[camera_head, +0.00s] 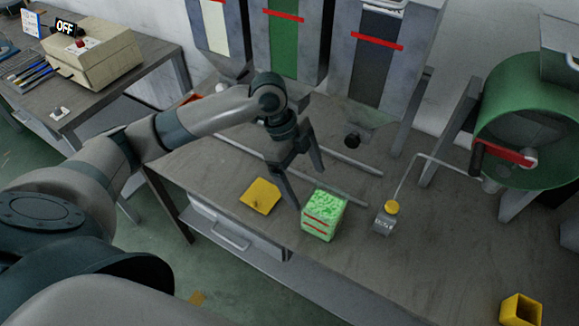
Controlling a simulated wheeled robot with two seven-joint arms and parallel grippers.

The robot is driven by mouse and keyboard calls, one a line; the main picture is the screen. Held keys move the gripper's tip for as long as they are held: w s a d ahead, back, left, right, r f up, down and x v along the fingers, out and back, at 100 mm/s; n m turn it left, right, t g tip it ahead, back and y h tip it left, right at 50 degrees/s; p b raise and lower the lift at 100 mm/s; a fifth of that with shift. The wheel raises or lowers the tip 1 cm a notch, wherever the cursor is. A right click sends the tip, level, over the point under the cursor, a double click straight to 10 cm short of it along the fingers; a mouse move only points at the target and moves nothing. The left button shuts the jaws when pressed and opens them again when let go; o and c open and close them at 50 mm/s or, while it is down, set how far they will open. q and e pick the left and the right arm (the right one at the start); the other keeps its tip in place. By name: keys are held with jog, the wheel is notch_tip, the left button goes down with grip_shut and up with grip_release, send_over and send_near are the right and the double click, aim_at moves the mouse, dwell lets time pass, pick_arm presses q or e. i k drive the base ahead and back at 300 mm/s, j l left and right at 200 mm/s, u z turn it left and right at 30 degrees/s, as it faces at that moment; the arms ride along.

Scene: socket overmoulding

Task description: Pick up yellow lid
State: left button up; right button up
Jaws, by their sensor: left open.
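A flat square yellow lid (260,196) with a small knob lies on the grey workbench (225,165), near its front edge. My left gripper (309,190) is open and empty, pointing down to the right of the lid. Its fingers are spread apart, and one fingertip shows between the lid and an open container of green granules (325,214). The gripper appears to be above the bench; its exact height is hard to tell. My right gripper is not in view.
A green drum (530,120) with a crank is at right. A yellow box (520,310) sits at lower right.

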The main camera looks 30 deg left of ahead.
aim_at(262, 194)
jog(key=u, duration=1.15)
